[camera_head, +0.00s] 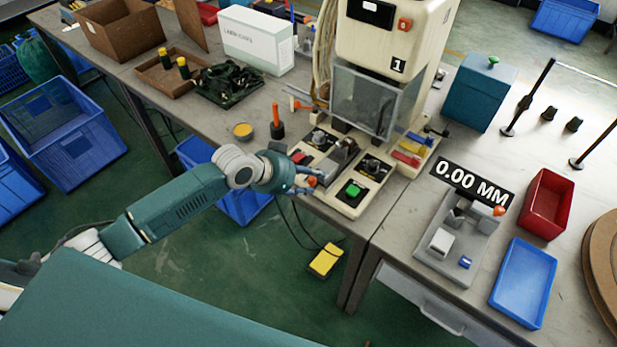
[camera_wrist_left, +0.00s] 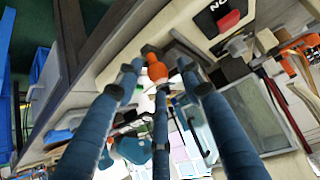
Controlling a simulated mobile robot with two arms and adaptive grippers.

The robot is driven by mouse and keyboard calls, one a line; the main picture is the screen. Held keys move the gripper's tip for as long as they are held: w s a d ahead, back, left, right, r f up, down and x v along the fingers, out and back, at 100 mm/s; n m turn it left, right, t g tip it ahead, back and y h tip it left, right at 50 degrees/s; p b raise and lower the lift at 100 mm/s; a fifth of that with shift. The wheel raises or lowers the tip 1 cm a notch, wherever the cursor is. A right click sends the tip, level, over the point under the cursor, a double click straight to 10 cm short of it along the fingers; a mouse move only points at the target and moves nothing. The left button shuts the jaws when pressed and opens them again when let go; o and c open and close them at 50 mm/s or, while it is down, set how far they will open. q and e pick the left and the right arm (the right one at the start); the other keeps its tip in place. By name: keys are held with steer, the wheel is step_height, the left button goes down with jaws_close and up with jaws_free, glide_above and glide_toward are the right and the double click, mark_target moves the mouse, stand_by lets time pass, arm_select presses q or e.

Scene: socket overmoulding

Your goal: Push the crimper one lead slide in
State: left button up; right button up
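The crimper marked 1 (camera_head: 393,30) stands at the table's front edge, with a clear guard (camera_head: 365,100) above its cream base. An orange knob (camera_head: 311,181) sticks out at the base's front left; the slide it belongs to is largely hidden in the head view. My left gripper (camera_head: 303,182) is at this knob, just off the table edge. In the left wrist view the orange knob (camera_wrist_left: 157,70) shows between the tips of my blue left fingers (camera_wrist_left: 160,76). The fingers are spread, with gaps beside the knob; I cannot tell whether any touches it. My right gripper is not in view.
A green button (camera_head: 353,189) sits on the base right of my left gripper. An orange-handled tool (camera_head: 277,125) and a yellow-topped tin (camera_head: 243,131) stand behind the gripper. A gauge fixture (camera_head: 458,240) and blue tray (camera_head: 523,281) are on the right table. A yellow pedal (camera_head: 326,260) lies on the floor.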

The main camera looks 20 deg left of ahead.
mark_target(330, 161)
arm_select(q)
steer(key=shift+w+r, duration=0.1)
jaws_close()
steer(key=w+d+b, duration=0.1)
steer(key=w, duration=0.2)
steer(key=w+d+b, duration=0.1)
steer(key=w, duration=0.2)
steer(key=w+d+b, duration=0.1)
steer(key=w, duration=0.2)
steer(key=shift+w+d+b, duration=0.15)
steer(key=shift+b, duration=0.2)
steer(key=shift+w, duration=0.25)
steer(key=shift+r, duration=0.35)
steer(key=shift+o, duration=0.3)
jaws_free()
steer(key=shift+o, duration=0.2)
steer(key=shift+w+d+f, duration=0.1)
steer(key=shift+w+f, duration=0.05)
steer(key=v, duration=1.2)
steer(key=shift+s+f, duration=0.2)
